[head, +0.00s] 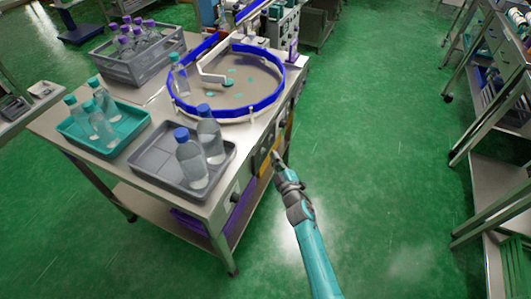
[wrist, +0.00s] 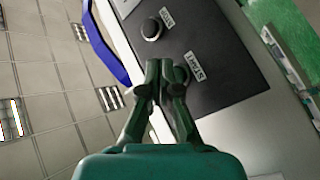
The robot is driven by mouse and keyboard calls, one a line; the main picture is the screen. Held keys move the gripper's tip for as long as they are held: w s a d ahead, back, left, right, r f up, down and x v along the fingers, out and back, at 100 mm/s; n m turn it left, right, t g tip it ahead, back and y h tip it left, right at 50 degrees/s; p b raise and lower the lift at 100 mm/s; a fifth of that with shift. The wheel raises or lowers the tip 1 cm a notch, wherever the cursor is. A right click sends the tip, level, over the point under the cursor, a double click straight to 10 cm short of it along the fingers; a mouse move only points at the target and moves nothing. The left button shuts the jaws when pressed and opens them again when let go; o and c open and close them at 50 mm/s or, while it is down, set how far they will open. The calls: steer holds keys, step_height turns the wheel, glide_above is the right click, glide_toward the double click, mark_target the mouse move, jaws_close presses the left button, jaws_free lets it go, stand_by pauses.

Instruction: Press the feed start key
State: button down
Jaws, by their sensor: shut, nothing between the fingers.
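A dark control panel (wrist: 215,45) fills the middle of the wrist view, tilted. It carries a round dark key (wrist: 152,29) with a small white label (wrist: 167,17) that I cannot read surely. Lower down is a white label (wrist: 195,66) that seems to read START. The key beside that label is mostly hidden behind my fingertips. My gripper (wrist: 165,72) is shut and empty, its tips over the panel beside the START label. I cannot tell whether they touch the key. In the head view my gripper (head: 278,157) is at the table's right side, close to the panel.
The steel table (head: 135,93) holds a round feeder with a blue rim (head: 235,112), a grey tray (head: 160,172) and a teal tray (head: 75,140) with bottles, and a grey crate (head: 130,70). Shelving (head: 490,100) stands at right. The green floor (head: 385,170) between is clear.

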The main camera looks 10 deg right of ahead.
steer(key=shift+w, duration=0.1)
steer(key=shift+w+a, duration=0.15)
steer(key=shift+a, duration=0.2)
